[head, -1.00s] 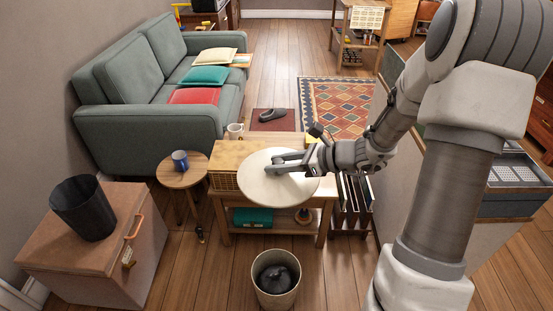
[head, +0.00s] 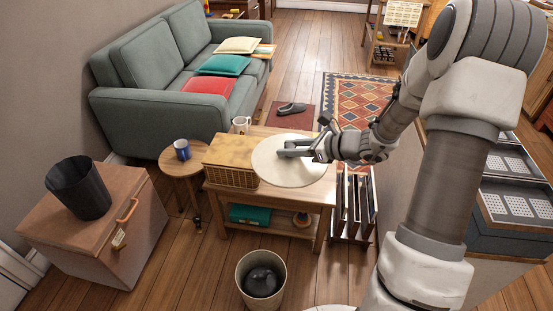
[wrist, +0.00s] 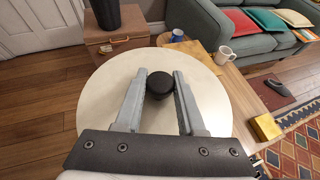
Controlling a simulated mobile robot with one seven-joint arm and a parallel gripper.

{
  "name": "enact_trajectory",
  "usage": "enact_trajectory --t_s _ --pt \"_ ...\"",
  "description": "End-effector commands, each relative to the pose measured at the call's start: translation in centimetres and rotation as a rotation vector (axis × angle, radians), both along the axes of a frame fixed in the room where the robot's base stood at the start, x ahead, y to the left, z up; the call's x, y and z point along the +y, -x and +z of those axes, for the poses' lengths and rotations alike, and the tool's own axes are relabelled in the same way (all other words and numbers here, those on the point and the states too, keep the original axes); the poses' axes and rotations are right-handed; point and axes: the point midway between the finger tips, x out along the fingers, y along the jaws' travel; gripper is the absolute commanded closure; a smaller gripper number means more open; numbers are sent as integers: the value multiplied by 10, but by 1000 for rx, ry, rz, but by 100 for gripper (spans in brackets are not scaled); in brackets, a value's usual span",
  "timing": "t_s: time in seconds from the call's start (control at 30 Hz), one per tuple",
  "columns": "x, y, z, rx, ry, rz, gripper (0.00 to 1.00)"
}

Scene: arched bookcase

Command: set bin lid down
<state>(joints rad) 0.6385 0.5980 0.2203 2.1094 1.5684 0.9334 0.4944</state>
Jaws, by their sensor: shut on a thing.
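The bin lid (head: 305,172) is a round cream disc with a dark knob (wrist: 158,84). My gripper (head: 282,148) is shut on this knob; in the wrist view the knob sits between the two fingertips. The lid is level over the right part of the low wooden table (head: 315,197) in the head view. I cannot tell whether it touches the tabletop. The lid also fills the middle of the wrist view (wrist: 105,95). The open cream bin (head: 248,293) stands on the floor in front of the table, with a dark bag inside.
A yellow block (wrist: 265,127) lies beside the lid. A blue mug (head: 182,149) is on a round stool. A record rack (head: 355,205) stands right of the table.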

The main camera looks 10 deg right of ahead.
Motion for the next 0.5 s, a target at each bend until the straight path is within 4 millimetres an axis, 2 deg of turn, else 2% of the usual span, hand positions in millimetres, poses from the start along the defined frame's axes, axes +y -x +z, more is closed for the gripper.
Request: enact_trajectory --t_s 0.03,0.2,0.4,0.5 --pt "-12 -16 -22 5 -4 -49 100" --pt "-61 -66 -88 7 -4 -247 100" --pt "-109 -97 -162 7 -4 -437 100" --pt "-125 -104 -188 5 -2 -500 100"
